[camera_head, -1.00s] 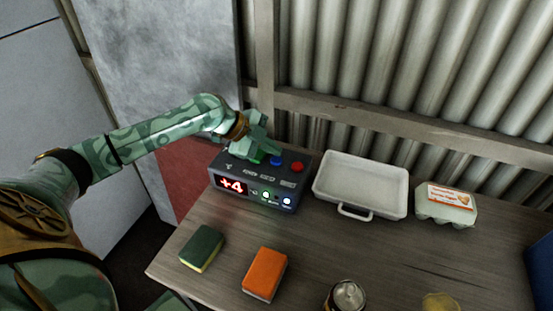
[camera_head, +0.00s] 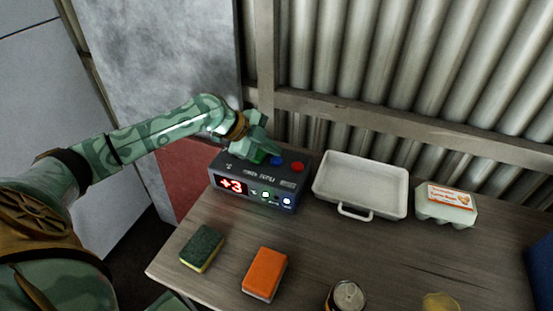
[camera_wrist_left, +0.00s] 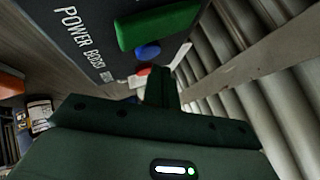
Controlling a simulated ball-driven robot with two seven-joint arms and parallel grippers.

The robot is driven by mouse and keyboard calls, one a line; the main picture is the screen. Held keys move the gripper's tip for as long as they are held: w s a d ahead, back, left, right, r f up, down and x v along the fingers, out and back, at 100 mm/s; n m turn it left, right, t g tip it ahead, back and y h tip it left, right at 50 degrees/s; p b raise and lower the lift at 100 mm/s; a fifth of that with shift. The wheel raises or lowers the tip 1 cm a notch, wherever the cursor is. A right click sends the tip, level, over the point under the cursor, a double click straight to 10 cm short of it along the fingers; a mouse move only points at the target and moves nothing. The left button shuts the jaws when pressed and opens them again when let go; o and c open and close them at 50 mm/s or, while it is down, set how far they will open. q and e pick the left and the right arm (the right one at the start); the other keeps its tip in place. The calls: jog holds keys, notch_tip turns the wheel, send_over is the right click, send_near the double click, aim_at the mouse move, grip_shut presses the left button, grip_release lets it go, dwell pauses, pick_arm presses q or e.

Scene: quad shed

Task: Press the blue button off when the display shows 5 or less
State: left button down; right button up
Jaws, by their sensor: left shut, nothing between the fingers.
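A dark box with a display (camera_head: 231,186) stands at the back left of the table, and the display reads +3 in red. On its top are a blue button (camera_head: 277,160), a red button (camera_head: 297,166) and a green button (camera_head: 258,156). Two small lamps on its front are lit, one green and one bluish white. My left gripper (camera_head: 262,152) is shut and empty, just above the green button and left of the blue one. In the left wrist view the blue button (camera_wrist_left: 148,52) lies between the green button (camera_wrist_left: 160,24) and the red one. My right gripper is not in view.
A white tray (camera_head: 343,210) stands right of the box, with an egg carton (camera_head: 446,205) beyond it. A green sponge (camera_head: 202,248), an orange sponge (camera_head: 265,274) and a can (camera_head: 346,297) are nearer the front. A corrugated wall rises behind the table.

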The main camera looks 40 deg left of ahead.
aim_at(272, 160)
pick_arm(q)
jog(key=shift+f, duration=0.1)
jog(key=shift+f, duration=0.3)
jog(key=shift+f, duration=0.5)
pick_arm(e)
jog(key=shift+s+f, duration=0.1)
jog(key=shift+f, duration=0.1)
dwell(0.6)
pick_arm(q)
jog(key=shift+r, duration=0.15)
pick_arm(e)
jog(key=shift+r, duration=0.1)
pick_arm(q)
jog(key=shift+r+p, duration=0.55)
jog(key=shift+r, duration=0.25)
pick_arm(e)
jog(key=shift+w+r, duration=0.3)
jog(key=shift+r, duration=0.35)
pick_arm(q)
notch_tip(272, 160, up, 5)
jog(key=p, duration=0.4)
jog(key=shift+r, duration=0.1)
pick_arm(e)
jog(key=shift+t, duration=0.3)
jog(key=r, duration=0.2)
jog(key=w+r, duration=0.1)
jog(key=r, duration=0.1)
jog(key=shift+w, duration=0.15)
